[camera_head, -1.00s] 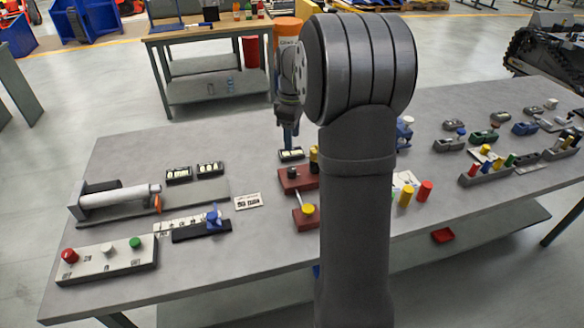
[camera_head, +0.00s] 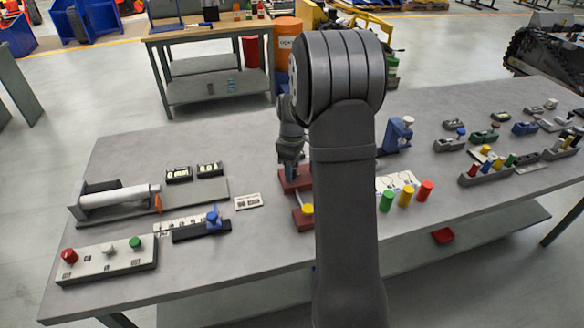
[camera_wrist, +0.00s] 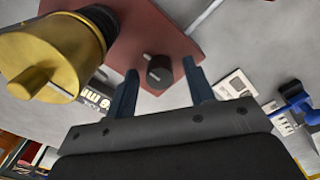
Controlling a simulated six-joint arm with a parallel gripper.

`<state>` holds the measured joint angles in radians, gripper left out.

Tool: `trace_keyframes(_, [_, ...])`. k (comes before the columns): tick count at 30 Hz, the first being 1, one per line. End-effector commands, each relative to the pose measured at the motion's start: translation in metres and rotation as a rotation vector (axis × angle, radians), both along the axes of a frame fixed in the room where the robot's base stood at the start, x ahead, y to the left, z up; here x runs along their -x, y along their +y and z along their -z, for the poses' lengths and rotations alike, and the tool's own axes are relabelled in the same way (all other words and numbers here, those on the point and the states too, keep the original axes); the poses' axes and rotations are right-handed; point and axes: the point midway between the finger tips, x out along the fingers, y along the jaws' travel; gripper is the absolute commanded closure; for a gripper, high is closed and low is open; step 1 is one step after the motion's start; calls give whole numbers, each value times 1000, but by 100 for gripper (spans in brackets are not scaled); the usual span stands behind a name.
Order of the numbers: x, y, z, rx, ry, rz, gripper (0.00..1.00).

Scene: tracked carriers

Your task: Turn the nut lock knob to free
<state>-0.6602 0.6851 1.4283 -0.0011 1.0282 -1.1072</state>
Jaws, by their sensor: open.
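A small black knob (camera_wrist: 158,72) with a pale pointer line stands on a dark red base (camera_wrist: 172,38) in the wrist view. My gripper (camera_wrist: 160,66) is open, with one dark blue finger on each side of the knob in that view. I see clear gaps beside the knob; its depth relative to the fingertips is hard to tell. In the head view my gripper (camera_head: 291,172) is low over the dark red base (camera_head: 300,184), and the knob is hidden there. A large brass cylinder (camera_wrist: 45,50) with a raised tab stands left of the knob in the wrist view.
A second red block with a yellow knob (camera_head: 307,209) sits just in front. A white label plate (camera_head: 248,201) and a blue-handled slider (camera_head: 212,219) lie to the left. Green, yellow and red cylinders (camera_head: 405,195) stand right of my arm.

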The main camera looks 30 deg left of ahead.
Motion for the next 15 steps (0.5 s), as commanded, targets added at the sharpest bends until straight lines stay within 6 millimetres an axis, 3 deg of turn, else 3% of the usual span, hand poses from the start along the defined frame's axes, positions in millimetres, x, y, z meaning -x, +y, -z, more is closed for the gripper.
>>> trace_keyframes(1, [0, 0, 0, 0, 0, 0, 55])
trace_keyframes(7, [0, 0, 0, 0, 0, 0, 95])
trace_keyframes(15, [0, 0, 0, -1, 1, 81, 96])
